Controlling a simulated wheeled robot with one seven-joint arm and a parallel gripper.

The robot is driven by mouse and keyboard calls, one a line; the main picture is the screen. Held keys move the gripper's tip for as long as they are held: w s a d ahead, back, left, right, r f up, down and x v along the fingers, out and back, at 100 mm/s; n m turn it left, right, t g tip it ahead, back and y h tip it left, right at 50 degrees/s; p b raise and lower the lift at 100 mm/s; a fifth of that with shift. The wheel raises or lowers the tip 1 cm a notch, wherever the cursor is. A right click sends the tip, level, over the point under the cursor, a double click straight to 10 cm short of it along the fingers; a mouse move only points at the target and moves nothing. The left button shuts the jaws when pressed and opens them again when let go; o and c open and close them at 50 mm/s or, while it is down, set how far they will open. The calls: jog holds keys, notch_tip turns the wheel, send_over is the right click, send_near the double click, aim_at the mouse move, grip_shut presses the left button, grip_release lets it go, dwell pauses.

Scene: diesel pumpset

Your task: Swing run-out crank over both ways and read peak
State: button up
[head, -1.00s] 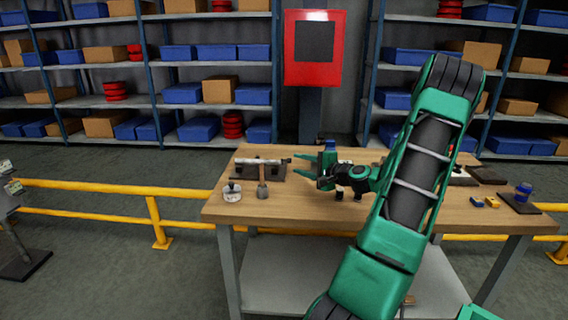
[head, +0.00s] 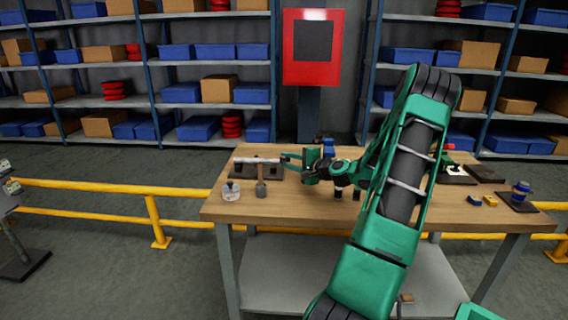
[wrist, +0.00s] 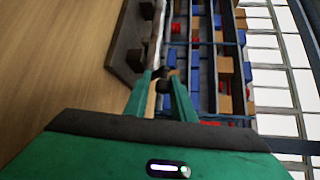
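A silver shaft (head: 256,160), which I take to be the run-out crank, lies level on a dark base (head: 270,176) at the bench's left. In the wrist view the shaft (wrist: 158,28) runs along the dark base (wrist: 128,42). My gripper (head: 286,160) is at the shaft's right end. In the wrist view my gripper's fingers (wrist: 161,78) stand apart, with a small dark end piece (wrist: 163,84) showing between them; I cannot tell whether they touch it. A round white-topped gauge (head: 231,192) stands in front of the base, and no reading is legible.
A short post with a brown top (head: 261,188) stands just in front of the base. The wooden bench (head: 290,208) has bare room at the front. Small parts, including a blue-capped one (head: 521,190), lie at the right. A red-framed screen (head: 313,45) stands behind.

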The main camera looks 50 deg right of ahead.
jog(key=shift+w+a, duration=0.1)
grip_shut()
jog(key=shift+a+f+n+t, duration=0.15)
jog(key=shift+n+t, duration=0.45)
jog(key=shift+t, duration=0.1)
jog(key=shift+n, duration=0.3)
jog(key=shift+a, duration=0.1)
jog(key=o, duration=0.9)
grip_release()
jog(key=shift+t, duration=0.3)
jog(key=shift+c, duration=0.2)
jog(key=shift+o, duration=0.2)
jog(key=shift+f, duration=0.1)
